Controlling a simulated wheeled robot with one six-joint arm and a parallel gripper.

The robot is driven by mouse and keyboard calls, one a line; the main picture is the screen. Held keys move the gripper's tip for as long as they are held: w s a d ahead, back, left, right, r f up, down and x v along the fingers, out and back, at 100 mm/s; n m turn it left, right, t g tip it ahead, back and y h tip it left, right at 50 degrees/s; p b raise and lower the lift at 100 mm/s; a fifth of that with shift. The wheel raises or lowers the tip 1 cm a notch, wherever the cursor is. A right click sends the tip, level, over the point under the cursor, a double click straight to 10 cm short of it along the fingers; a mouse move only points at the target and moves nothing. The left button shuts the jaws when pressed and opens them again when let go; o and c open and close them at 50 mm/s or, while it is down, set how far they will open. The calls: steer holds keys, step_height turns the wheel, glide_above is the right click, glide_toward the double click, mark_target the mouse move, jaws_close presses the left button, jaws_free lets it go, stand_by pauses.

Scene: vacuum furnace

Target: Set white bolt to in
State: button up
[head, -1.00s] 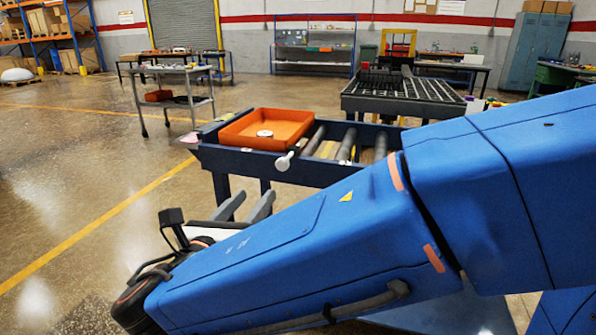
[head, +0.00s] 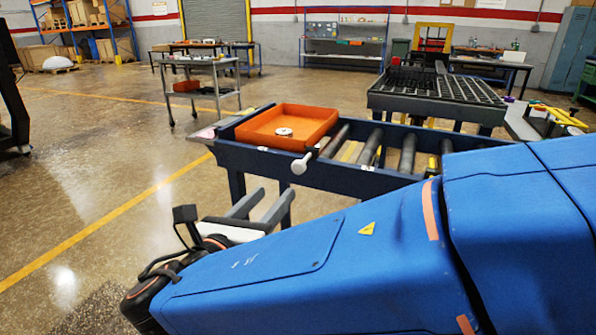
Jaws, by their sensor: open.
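The white bolt (head: 304,161) shows at the front rail of the blue roller table (head: 345,177). Its round white end sticks out toward me, and its stem runs up and right to the table's top edge. I cannot tell how far it is pushed in. My gripper (head: 272,196) is open, with two grey fingers apart and pointing up and right. In the picture it is below and left of the bolt, with a gap between them. Nothing shows between the fingers. My blue arm hides part of the gripper's base and the table's lower right.
An orange tray (head: 262,139) with a white round piece (head: 283,132) sits on the table's left end, just behind the bolt. Bare rollers lie to its right. A dark grid-topped table (head: 437,84) stands behind. A grey cart (head: 203,92) is at back left. The left floor is open.

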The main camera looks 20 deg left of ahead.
mark_target(297, 169)
steer(key=w, duration=0.8)
steer(key=w+d, duration=0.1)
steer(key=w, duration=0.3)
